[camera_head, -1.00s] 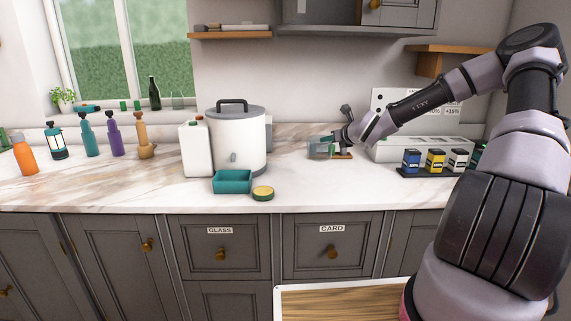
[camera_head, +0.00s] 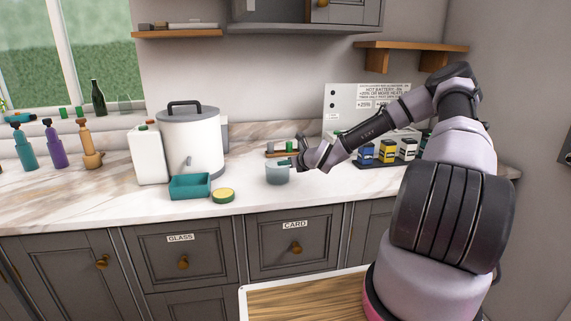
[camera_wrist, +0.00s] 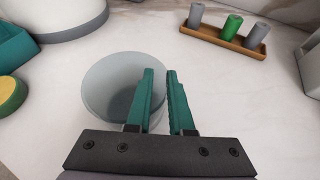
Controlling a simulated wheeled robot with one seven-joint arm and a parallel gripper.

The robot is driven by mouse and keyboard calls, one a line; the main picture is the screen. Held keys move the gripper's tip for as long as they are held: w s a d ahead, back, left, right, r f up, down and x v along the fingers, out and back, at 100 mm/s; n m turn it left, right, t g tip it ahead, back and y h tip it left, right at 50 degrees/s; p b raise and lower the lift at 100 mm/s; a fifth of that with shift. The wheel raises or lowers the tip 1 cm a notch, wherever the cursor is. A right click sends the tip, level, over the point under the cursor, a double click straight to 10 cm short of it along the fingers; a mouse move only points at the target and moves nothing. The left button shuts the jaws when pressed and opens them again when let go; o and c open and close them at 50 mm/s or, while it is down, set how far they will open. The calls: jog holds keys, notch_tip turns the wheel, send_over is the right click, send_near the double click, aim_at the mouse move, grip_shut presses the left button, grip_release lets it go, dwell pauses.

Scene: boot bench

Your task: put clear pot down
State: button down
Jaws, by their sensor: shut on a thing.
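The clear pot (camera_head: 277,175) is a greyish, see-through round cup, upright over the marble counter, right of the teal tray. It also shows in the wrist view (camera_wrist: 108,88), seen from above. My gripper (camera_head: 291,164) reaches it from the right. In the wrist view the two teal fingers (camera_wrist: 160,95) are shut on the pot's right wall, one on the inner side and one outside. The pot's underside is at or very close to the counter; I cannot tell whether it touches.
A teal tray (camera_head: 190,187) and a yellow-topped round tin (camera_head: 223,195) lie to the left, before a white lidded bin (camera_head: 190,140). A wooden rack (camera_wrist: 225,42) with grey and green cylinders stands behind. Small coloured boxes (camera_head: 388,151) stand right. Counter in front of the pot is clear.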

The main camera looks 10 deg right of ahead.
jog(key=c, duration=0.8)
grip_release()
jog(key=shift+f, duration=0.1)
